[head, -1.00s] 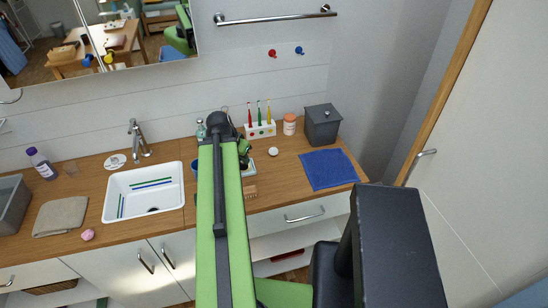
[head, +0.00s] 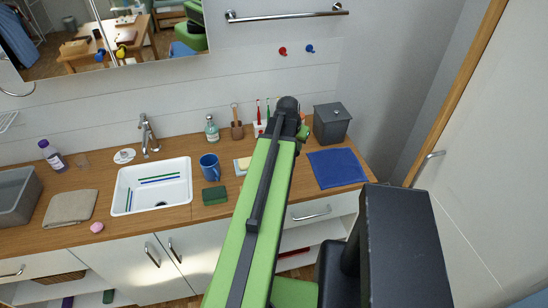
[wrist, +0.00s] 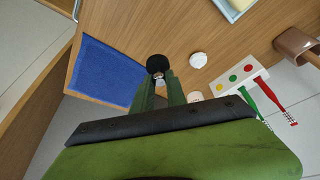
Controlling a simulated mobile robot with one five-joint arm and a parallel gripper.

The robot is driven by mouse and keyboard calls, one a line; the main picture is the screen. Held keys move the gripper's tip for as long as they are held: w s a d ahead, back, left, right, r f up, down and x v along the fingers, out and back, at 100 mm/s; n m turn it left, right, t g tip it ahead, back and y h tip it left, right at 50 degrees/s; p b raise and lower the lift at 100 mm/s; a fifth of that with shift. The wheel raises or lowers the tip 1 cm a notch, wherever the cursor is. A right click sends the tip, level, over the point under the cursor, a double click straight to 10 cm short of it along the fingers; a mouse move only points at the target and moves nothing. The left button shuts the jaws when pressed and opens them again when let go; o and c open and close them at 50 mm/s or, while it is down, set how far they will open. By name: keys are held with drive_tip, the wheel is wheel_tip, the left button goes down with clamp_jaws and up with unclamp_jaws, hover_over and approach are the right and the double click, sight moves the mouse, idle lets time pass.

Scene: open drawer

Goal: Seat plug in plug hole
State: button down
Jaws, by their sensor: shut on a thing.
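The black round plug (wrist: 157,64), with a small metal part, is at the tips of my gripper (wrist: 160,80) in the wrist view. The jaws are shut on it, above the wooden counter between the blue cloth and a white round lid. In the head view my arm hides the plug and fingertips. The white sink (head: 120,204) is set into the counter, well left of my gripper. Its dark plug hole (head: 161,204) shows open in the basin floor. Thin blue and green strips (head: 158,180) lie in the basin.
A tap (head: 147,135) stands behind the sink. A blue mug (head: 210,167), green sponge (head: 215,195) and soap dish stand between sink and arm. A toothbrush holder (wrist: 240,76), grey bin (head: 331,122) and blue cloth (head: 337,168) are around my gripper.

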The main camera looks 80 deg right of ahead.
drive_tip(key=w+f+b, duration=0.1)
drive_tip(key=w, duration=0.1)
drive_tip(key=w+f+b, duration=0.1)
drive_tip(key=w+f, duration=0.1)
drive_tip(key=w, duration=0.1)
drive_tip(key=w+f+b, duration=0.2)
drive_tip(key=w, duration=0.1)
drive_tip(key=shift+w+d+f, duration=0.15)
drive_tip(key=shift+d+f, duration=0.05)
drive_tip(key=shift+f, duration=0.05)
drive_tip(key=shift+w, duration=0.45)
wheel_tip(320, 180, down, 4)
drive_tip(key=b, duration=0.4)
drive_tip(key=shift+f+b, duration=0.2)
drive_tip(key=shift+b, duration=0.1)
drive_tip(key=shift+r, duration=0.2)
drive_tip(key=c, duration=1.8)
unclamp_jaws()
drive_tip(key=shift+f, duration=0.2)
drive_tip(key=o, duration=0.5)
drive_tip(key=shift+c, duration=0.2)
drive_tip(key=shift+r, duration=0.15)
